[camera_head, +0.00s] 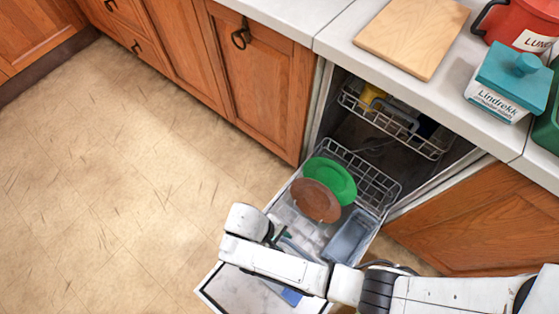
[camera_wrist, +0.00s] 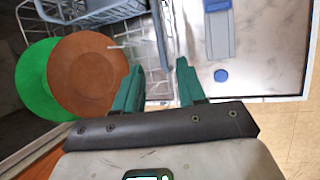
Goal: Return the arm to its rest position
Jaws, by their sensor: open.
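My arm reaches in from the lower right of the head view and extends over the open dishwasher door (camera_head: 232,288). My gripper (camera_wrist: 158,82) shows in the wrist view with its two green fingers apart and nothing between them. In the head view the gripper is mostly hidden by my own wrist, with a bit of green at its edge. Near it, a brown plate (camera_head: 315,201) and a green plate (camera_head: 330,180) stand in the lower rack. Both plates show left of the fingers in the wrist view, the brown one (camera_wrist: 88,75) overlapping the green one (camera_wrist: 38,85).
The upper rack (camera_head: 395,120) holds a yellow item (camera_head: 371,95). A grey-blue bin (camera_head: 350,236) sits in the lower rack. On the counter are a wooden board (camera_head: 412,36), a teal-lidded box (camera_head: 508,82) and a red pot (camera_head: 522,25). The floor (camera_head: 110,170) at left is clear.

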